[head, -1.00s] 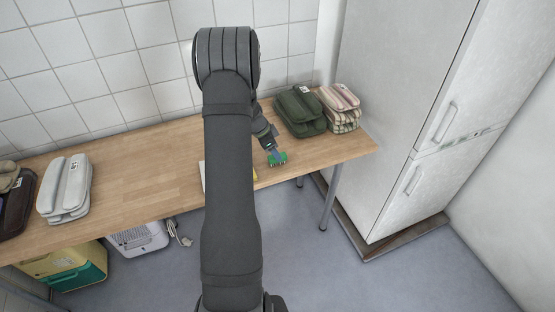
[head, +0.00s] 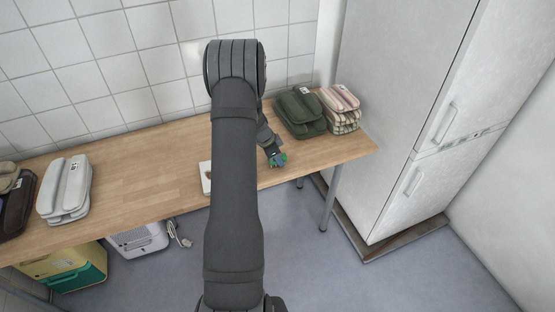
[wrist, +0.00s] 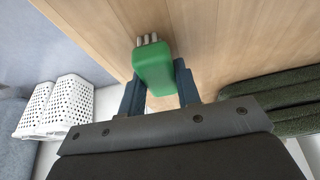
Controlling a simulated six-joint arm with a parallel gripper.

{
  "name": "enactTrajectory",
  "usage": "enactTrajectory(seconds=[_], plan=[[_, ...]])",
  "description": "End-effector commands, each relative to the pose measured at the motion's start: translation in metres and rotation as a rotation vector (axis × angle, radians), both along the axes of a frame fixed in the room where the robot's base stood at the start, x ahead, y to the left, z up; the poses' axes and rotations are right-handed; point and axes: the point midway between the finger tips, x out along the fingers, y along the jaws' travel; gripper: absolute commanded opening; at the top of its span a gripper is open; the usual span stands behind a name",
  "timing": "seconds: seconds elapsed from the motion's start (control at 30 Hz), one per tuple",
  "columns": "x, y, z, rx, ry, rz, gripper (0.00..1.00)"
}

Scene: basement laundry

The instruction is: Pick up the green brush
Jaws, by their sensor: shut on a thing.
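The green brush (wrist: 154,68) is between the two fingers of my gripper (wrist: 160,88) in the wrist view, with its pale bristle end pointing away from the gripper. The fingers are shut on it. In the head view the green brush (head: 282,160) shows at the end of my gripper (head: 275,156), over the wooden table near its front edge. I cannot tell whether the brush touches the table. My arm hides part of the table in the head view.
Folded dark green cloth (head: 301,112) and striped cloth (head: 340,108) lie on the wooden table (head: 140,165) to the right. Grey folded cloth (head: 65,188) lies at left. A white flat item (head: 205,178) is partly behind my arm. A fridge (head: 410,110) stands at right.

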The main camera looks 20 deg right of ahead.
Motion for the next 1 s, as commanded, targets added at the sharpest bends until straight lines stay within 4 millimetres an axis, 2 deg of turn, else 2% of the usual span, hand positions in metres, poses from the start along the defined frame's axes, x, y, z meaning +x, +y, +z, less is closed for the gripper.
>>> enactTrajectory(seconds=[0.27, 0.43, 0.8, 1.0], plan=[[0.001, 0.000, 0.014, -0.001, -0.003, -0.001, 0.08], [0.001, 0.000, 0.042, -0.001, -0.004, 0.000, 0.08], [-0.070, -0.044, 0.090, -0.001, -0.002, -0.003, 0.08], [-0.092, -0.057, 0.105, 0.000, -0.001, -0.002, 0.08]])
